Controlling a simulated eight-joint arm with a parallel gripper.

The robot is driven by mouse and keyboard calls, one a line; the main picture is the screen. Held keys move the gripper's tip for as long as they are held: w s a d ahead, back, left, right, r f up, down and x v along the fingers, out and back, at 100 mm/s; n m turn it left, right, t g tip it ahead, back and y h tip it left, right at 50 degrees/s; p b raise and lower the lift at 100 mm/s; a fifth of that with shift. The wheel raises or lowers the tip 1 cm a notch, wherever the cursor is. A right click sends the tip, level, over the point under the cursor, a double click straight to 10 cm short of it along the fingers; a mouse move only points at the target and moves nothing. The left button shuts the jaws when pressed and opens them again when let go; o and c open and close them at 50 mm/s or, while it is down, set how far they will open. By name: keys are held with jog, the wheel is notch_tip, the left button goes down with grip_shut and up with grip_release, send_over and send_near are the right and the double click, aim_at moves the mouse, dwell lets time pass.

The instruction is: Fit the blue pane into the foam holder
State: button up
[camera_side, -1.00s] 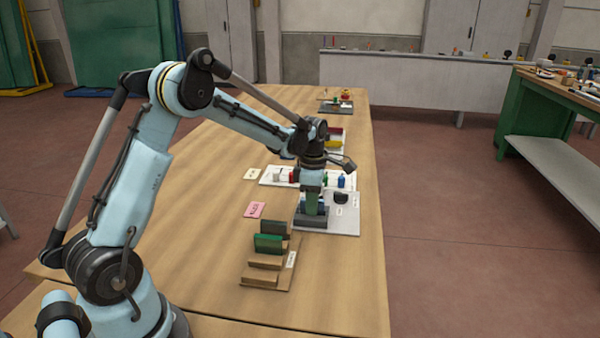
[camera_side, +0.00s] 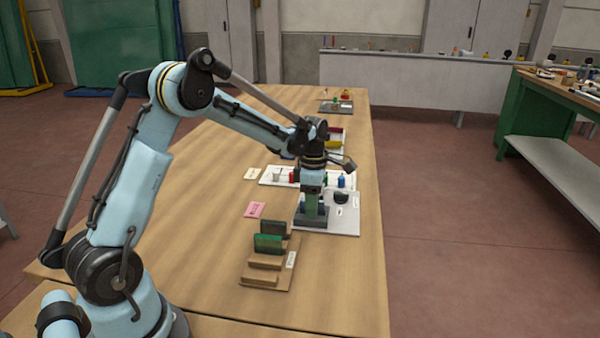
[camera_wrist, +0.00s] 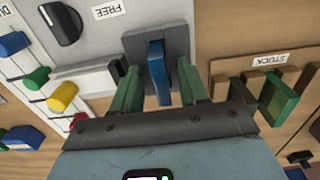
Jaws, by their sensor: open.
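The blue pane (camera_wrist: 156,70) stands on edge at the grey foam holder (camera_wrist: 177,42) in the wrist view, its far end within the block's outline. I cannot tell how deep it sits. My gripper (camera_wrist: 158,98) is open, with one green finger on each side of the pane and a visible gap on both sides. In the side view my gripper (camera_side: 313,208) is low over the dark holder (camera_side: 311,222), and its fingers largely hide the pane there.
The holder is on a pale board with a black knob (camera_wrist: 61,23) and a FREE label (camera_wrist: 108,9). A wooden stock rack (camera_side: 265,279) holding a green pane (camera_side: 268,244) stands nearer the camera. A tray (camera_side: 267,181) with small coloured parts lies behind. A pink card (camera_side: 255,210) lies left.

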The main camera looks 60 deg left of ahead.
notch_tip(320, 180, up, 12)
jog(key=f, duration=0.1)
jog(key=s+d+r+m+t, duration=0.35)
jog(key=s+d+m, duration=0.35)
jog(key=m, duration=0.5)
jog(key=s+d+f+m+t, duration=0.3)
jog(key=s+d+m, duration=0.3)
jog(key=m, duration=0.9)
jog(key=s, duration=0.2)
jog(key=shift+s+d+f+t, duration=0.25)
jog(key=shift+s+t, duration=0.1)
jog(key=shift+s, duration=0.05)
